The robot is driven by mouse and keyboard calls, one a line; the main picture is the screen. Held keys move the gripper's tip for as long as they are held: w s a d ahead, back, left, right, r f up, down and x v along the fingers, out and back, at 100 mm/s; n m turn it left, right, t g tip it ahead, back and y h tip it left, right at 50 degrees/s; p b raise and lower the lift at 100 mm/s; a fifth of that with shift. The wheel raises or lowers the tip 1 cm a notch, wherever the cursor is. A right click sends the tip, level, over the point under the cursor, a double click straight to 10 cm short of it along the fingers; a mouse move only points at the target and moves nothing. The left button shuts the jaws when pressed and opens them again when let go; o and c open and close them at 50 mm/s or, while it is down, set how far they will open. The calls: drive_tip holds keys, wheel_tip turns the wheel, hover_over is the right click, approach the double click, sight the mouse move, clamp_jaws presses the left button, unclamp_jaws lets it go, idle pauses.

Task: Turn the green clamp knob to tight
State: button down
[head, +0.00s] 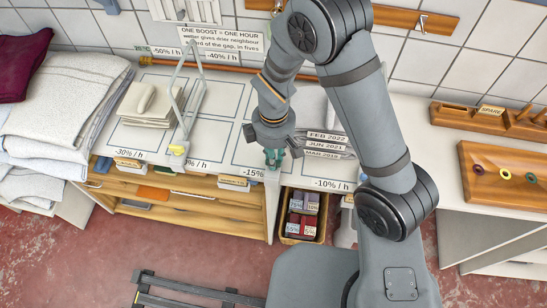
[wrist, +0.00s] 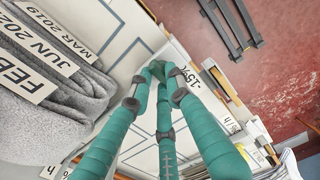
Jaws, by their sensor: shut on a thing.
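My gripper (head: 273,158) is over the front edge of the white worktop (head: 222,170), by the -15% label. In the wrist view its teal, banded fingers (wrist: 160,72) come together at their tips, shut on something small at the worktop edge. That thing seems to be the green clamp knob, but the fingertips hide nearly all of it and are close to it in colour. I cannot read how far the knob is turned.
Grey folded cloths with date labels (head: 325,145) lie right of my gripper. A wooden bin of small packs (head: 303,214) is below the edge. A wire frame with a yellow foot (head: 178,150) stands left. A wooden board with coloured rings (head: 500,195) is far right.

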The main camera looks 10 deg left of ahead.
idle(0.3)
drive_tip(key=c, duration=1.7)
unclamp_jaws()
drive_tip(key=shift+c, duration=0.2)
drive_tip(key=shift+o, duration=0.5)
wheel_tip(320, 180, up, 12)
wheel_tip(320, 180, down, 12)
